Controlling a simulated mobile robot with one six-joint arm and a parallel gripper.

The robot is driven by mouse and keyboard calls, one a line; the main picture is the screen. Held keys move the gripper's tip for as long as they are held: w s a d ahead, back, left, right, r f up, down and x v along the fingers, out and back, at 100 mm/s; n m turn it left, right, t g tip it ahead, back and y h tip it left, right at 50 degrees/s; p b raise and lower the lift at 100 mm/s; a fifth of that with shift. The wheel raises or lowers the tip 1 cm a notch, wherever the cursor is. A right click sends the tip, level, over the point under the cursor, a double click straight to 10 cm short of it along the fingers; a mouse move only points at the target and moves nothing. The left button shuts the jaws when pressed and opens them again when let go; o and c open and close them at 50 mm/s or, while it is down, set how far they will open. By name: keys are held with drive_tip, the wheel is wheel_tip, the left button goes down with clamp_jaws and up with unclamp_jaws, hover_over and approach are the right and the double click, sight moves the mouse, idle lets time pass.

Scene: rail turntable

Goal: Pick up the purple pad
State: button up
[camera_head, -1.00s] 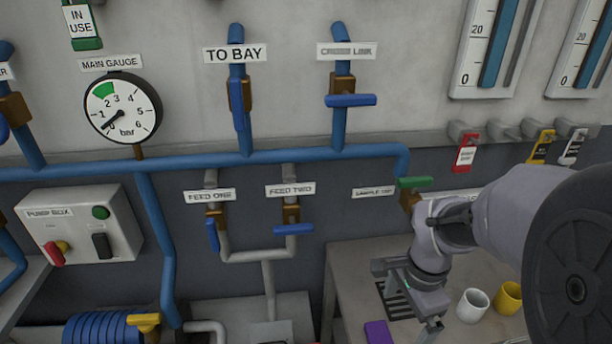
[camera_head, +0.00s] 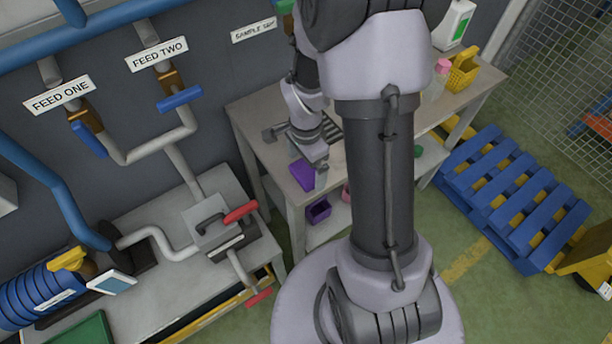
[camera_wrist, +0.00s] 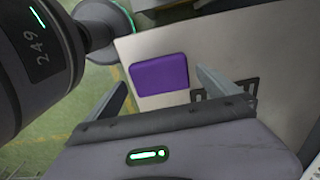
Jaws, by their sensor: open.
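The purple pad (camera_head: 301,174) lies flat on the light table top (camera_head: 262,112), close to its front edge, in the head view. In the wrist view the purple pad (camera_wrist: 159,74) shows whole, a rounded rectangle beyond the fingertips and between their lines. My gripper (camera_head: 295,150) is above the table beside the pad, and part of it is hidden by my arm. In the wrist view my gripper (camera_wrist: 160,88) is open, with one finger on each side and nothing between them. I cannot tell its exact height above the pad.
A dark slotted grate (camera_wrist: 225,92) is in the table beside the pad. A yellow basket (camera_head: 463,72) and a pink-capped bottle (camera_head: 440,75) stand at the table's far right. A purple bin (camera_head: 318,210) is on the lower shelf. A blue pallet (camera_head: 515,190) lies on the floor.

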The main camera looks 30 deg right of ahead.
drive_tip(key=shift+f, duration=0.95)
drive_tip(key=shift+r, duration=0.1)
drive_tip(key=c, duration=1.3)
wheel_tip(320, 180, up, 4)
drive_tip(key=shift+f+p, duration=0.25)
drive_tip(key=shift+p, duration=1)
drive_tip(key=shift+s+d+r, duration=0.1)
drive_tip(key=shift+s+r, duration=0.05)
drive_tip(key=shift+s, duration=0.2)
drive_tip(key=s+b, duration=0.3)
drive_tip(key=s, duration=0.2)
drive_tip(key=s+d+r+b, duration=0.1)
drive_tip(key=s+b, duration=0.3)
drive_tip(key=s, duration=0.1)
drive_tip(key=s+b, duration=0.3)
drive_tip(key=s, duration=0.2)
drive_tip(key=shift+s+d+r, duration=0.15)
drive_tip(key=shift+d, duration=0.15)
